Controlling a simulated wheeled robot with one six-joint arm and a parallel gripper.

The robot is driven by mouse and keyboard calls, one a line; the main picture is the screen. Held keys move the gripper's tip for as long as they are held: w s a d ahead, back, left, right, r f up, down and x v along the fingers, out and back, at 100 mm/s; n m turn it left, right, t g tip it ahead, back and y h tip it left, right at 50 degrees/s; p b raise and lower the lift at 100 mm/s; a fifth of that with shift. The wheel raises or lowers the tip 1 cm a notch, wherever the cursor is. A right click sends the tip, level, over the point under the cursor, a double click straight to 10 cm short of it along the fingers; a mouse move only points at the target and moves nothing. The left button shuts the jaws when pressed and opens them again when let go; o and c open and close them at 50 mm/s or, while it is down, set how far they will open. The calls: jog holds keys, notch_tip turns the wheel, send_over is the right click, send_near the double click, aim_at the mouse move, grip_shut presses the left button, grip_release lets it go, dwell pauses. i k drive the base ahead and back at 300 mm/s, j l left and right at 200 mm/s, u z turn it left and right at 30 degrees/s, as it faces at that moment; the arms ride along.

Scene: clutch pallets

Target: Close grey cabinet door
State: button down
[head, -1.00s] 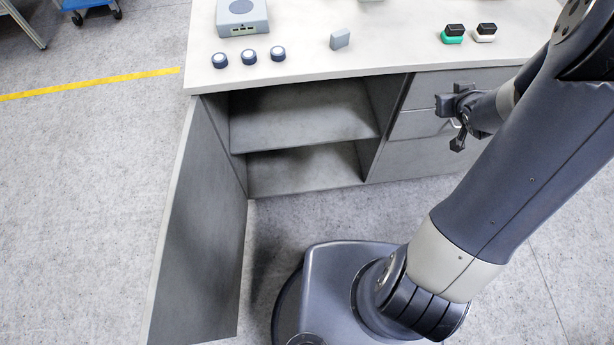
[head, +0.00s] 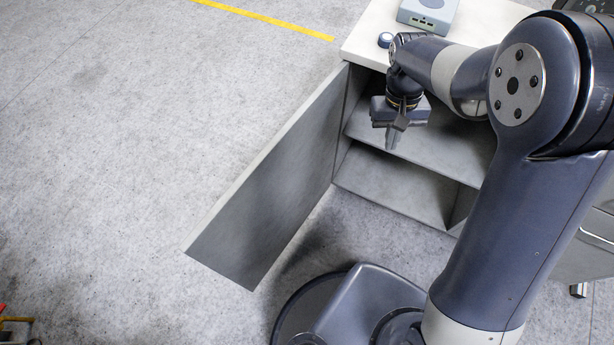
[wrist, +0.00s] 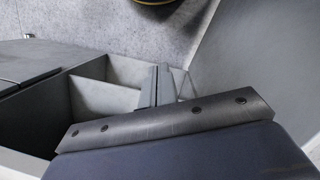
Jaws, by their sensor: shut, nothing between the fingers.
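The grey cabinet door (head: 285,180) stands wide open in the head view, swung out from the cabinet's left side towards me. Its inner face is towards the right. In the wrist view the grey panel at the right (wrist: 235,65) appears to be the door. The cabinet (head: 400,185) shows an open inside with a shelf. My gripper (head: 391,140) is shut and empty. It points down in front of the opening, to the right of the door and apart from it. My arm hides the cabinet's right part in the head view.
The white worktop (head: 368,30) above the cabinet carries a grey-blue box (head: 428,14) and a round dark-blue and white piece (head: 385,40). The floor (head: 130,150) left of the door is clear. A drawer handle (head: 596,236) shows at the right.

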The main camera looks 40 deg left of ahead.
aim_at(240, 238)
jog(key=k+j+u, duration=0.1)
jog(key=u, duration=0.4)
jog(key=j+u, duration=0.15)
jog(key=u, duration=0.35)
jog(key=j+u, duration=0.15)
jog(key=u, duration=0.3)
jog(key=k+j, duration=0.05)
